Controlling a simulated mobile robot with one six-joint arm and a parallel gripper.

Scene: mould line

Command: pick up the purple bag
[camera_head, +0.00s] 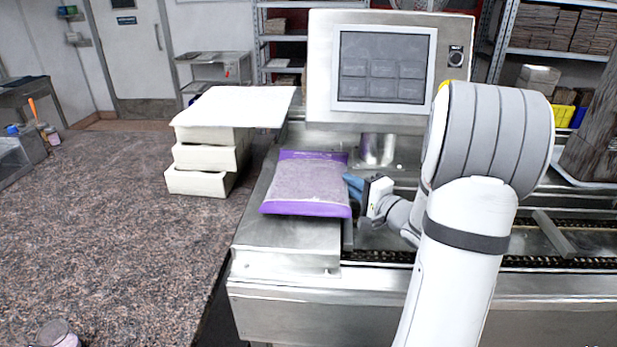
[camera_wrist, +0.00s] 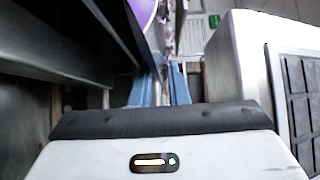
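The purple bag (camera_head: 308,184) lies flat on the steel deck at the left end of the machine. It has a pale, see-through middle and purple bands at its ends. My gripper (camera_head: 353,186) is just right of the bag, its blue fingers pointing left at the bag's right edge. I cannot tell whether they touch it. In the wrist view, the two blue fingers (camera_wrist: 164,88) stand apart with a narrow gap and nothing visible held between them. A piece of the purple bag (camera_wrist: 143,11) shows at the top of the wrist view, beyond the left finger.
A steel machine with a screen (camera_head: 383,68) stands behind the bag. A conveyor channel with dark chains (camera_head: 560,262) runs to the right. White stacked trays (camera_head: 203,183) stand left of the bag. The speckled counter (camera_head: 110,230) is mostly clear, with a small jar (camera_head: 57,334) near the front.

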